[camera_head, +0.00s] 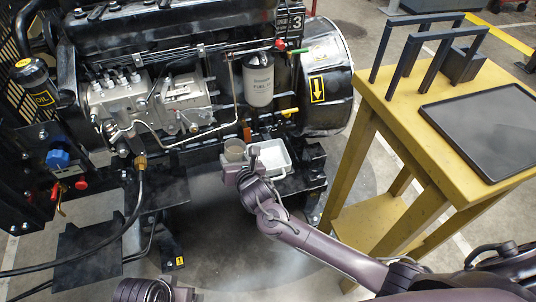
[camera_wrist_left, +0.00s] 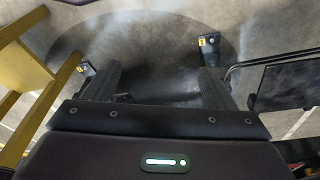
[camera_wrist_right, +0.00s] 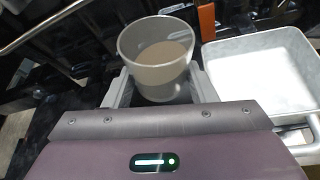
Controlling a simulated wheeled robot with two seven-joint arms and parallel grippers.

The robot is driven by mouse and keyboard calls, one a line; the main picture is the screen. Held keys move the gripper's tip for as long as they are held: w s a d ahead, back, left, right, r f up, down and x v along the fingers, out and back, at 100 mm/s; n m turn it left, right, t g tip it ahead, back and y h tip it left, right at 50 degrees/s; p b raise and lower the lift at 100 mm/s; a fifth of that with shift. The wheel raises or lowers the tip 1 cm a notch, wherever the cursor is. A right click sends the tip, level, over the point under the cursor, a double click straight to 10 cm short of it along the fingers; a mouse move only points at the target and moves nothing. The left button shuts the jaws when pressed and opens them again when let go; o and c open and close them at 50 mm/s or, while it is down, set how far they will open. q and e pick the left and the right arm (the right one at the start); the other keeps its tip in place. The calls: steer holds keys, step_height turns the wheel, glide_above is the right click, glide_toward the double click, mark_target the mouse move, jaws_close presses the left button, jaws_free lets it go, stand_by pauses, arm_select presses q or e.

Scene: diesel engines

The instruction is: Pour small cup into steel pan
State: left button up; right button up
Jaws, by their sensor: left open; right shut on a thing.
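The small cup (camera_wrist_right: 160,60) is held between the fingers of my right gripper (camera_wrist_right: 160,92). It is translucent and grey, with brownish content inside, and looks about upright. In the head view the cup (camera_head: 235,150) is in front of the engine, at the end of my right arm. The steel pan (camera_wrist_right: 265,70) is a pale, square, shallow pan just right of the cup. It also shows in the head view (camera_head: 273,157), and its inside looks empty. My left gripper (camera_wrist_left: 155,85) is open and empty above the floor, with its fingers spread wide.
The diesel engine (camera_head: 165,100) fills the left and back, with a fuel filter (camera_head: 258,80) behind the cup and pan. A yellow table (camera_head: 410,130) with black handles (camera_head: 425,50) and a dark tray (camera_head: 485,125) stands at the right.

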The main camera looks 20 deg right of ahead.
mark_target(244, 152)
steer(key=shift+d+r+m, duration=0.35)
steer(key=shift+r+m, duration=0.05)
steer(key=shift+r, duration=0.05)
steer(key=shift+d+m+y+b, duration=0.3)
steer(key=shift+b, duration=0.6)
steer(key=shift+d+r+y, duration=0.2)
steer(key=shift+y, duration=0.1)
arm_select(q)
steer(key=d, duration=0.1)
steer(key=d+t+h, duration=0.1)
steer(key=w+d, duration=0.1)
steer(key=shift+w+d+f+m+t+b, duration=0.1)
steer(key=shift+f+m+t+b, duration=0.2)
steer(key=shift+m+t, duration=0.1)
arm_select(e)
steer(key=shift+d+m, duration=0.1)
steer(key=shift+m, duration=0.2)
arm_select(q)
steer(key=shift+w+d+f+t+h+b, duration=0.1)
steer(key=shift+w+d+t+h+b, duration=0.15)
steer(key=shift+d+h+b, duration=0.3)
arm_select(e)
steer(key=shift+d+r+m+y, duration=0.1)
steer(key=shift+d+m+y, duration=0.2)
steer(key=shift+d, duration=0.05)
arm_select(q)
steer(key=shift+d, duration=0.35)
arm_select(e)
steer(key=shift+d, duration=0.15)
